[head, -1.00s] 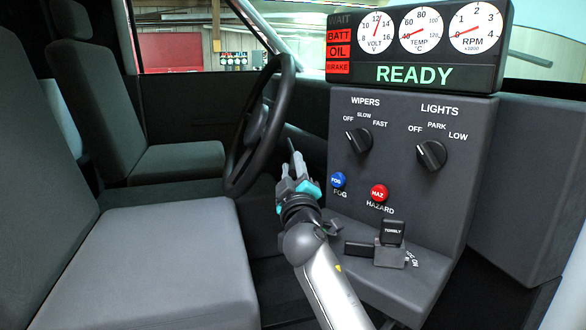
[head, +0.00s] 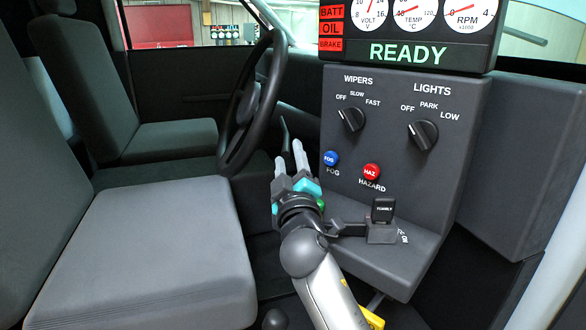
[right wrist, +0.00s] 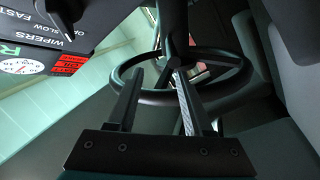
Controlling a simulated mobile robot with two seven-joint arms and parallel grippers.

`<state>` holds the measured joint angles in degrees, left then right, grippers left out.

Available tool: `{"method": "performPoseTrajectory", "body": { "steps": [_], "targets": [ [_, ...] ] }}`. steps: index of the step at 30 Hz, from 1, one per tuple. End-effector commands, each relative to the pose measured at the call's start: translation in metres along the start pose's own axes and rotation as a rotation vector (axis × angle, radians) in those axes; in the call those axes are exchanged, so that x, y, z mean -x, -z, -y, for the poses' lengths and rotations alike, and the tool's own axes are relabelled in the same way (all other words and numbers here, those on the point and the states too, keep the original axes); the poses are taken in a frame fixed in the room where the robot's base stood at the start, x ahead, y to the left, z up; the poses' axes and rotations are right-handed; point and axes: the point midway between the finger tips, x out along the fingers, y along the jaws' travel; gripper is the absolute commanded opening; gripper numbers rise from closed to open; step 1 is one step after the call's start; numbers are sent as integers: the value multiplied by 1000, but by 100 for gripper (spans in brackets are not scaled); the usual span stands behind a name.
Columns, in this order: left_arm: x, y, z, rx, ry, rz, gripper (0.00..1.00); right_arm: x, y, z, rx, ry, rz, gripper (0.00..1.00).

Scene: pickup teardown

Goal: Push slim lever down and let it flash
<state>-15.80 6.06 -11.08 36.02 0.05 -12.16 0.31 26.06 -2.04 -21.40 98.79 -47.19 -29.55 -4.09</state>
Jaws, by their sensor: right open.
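A thin dark lever (head: 285,137) stands just to the right of the steering wheel (head: 252,105) in the head view. My right gripper (head: 289,154) is open and empty, its two fingers pointing up just below the lever. I cannot tell whether they touch it. In the right wrist view, my open fingers (right wrist: 157,80) point toward the steering wheel rim (right wrist: 240,72). A dark shaft (right wrist: 174,30) comes down from the top edge to near the fingertips. I cannot tell whether it is the lever. My left gripper is out of view.
The dash console (head: 395,180) right of my gripper carries wiper (head: 350,119) and lights knobs (head: 423,135), a blue fog button (head: 330,158), a red hazard button (head: 371,172) and a black switch block (head: 383,210). The display (head: 405,50) reads READY. Seats fill the left.

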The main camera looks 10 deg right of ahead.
Motion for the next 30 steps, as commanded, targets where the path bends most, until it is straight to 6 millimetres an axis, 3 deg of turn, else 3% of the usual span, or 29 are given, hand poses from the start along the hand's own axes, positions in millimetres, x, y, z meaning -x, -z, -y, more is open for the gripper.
{"method": "performPoseTrajectory", "body": {
  "steps": [6,13,30],
  "targets": [
    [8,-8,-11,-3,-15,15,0,34,6,-6,-1,2,0,51],
    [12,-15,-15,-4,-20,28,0,59,10,-11,-1,2,0,51],
    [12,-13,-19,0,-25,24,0,67,12,-13,-1,0,-1,51]
  ]
}}
